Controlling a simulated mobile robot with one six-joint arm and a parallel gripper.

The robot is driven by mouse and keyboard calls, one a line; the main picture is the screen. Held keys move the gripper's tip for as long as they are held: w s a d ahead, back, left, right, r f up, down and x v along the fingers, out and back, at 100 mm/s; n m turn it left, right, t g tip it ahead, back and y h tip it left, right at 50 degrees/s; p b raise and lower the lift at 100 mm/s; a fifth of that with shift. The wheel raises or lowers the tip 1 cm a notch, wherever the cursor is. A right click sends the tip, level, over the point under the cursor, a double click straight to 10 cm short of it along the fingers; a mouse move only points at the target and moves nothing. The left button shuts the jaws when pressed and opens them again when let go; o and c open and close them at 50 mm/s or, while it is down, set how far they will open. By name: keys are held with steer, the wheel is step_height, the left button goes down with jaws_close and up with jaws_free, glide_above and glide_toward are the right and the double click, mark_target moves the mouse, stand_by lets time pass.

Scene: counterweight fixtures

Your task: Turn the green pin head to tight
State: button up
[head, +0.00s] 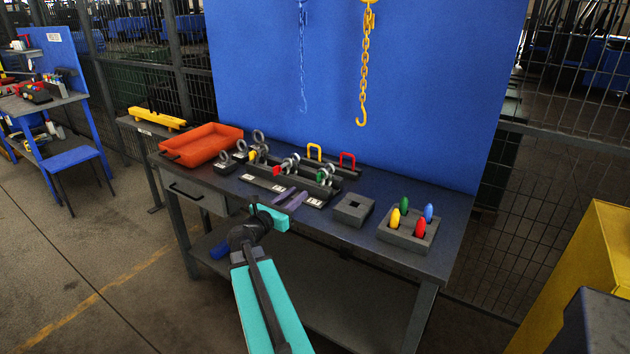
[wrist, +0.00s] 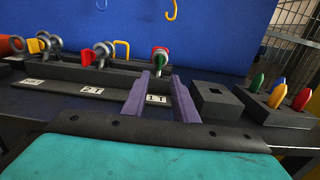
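The green pin head (wrist: 161,58) sits on a metal fitting at the right end of the dark rack, above the label marked 1T (wrist: 157,98). It is small, with red behind it, so its turned position cannot be told. In the head view that end of the rack (head: 314,188) shows small and partly unclear. My gripper (head: 293,199) is in front of the rack, its two purple fingers apart. In the wrist view my gripper (wrist: 160,82) is open and empty, with the green pin head beyond the fingertips, between their lines and apart from them.
Other shackle fittings (wrist: 102,52) stand left along the rack. An orange tray (head: 205,143) lies at the left. A square-holed block (head: 353,209) and a block with coloured pegs (head: 407,236) stand at the right. Chains with hooks (head: 364,75) hang before the blue board.

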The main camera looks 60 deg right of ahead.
mark_target(317, 179)
steer(key=shift+d+p, duration=1.15)
steer(key=shift+d, duration=4.8)
steer(key=shift+s, duration=0.1)
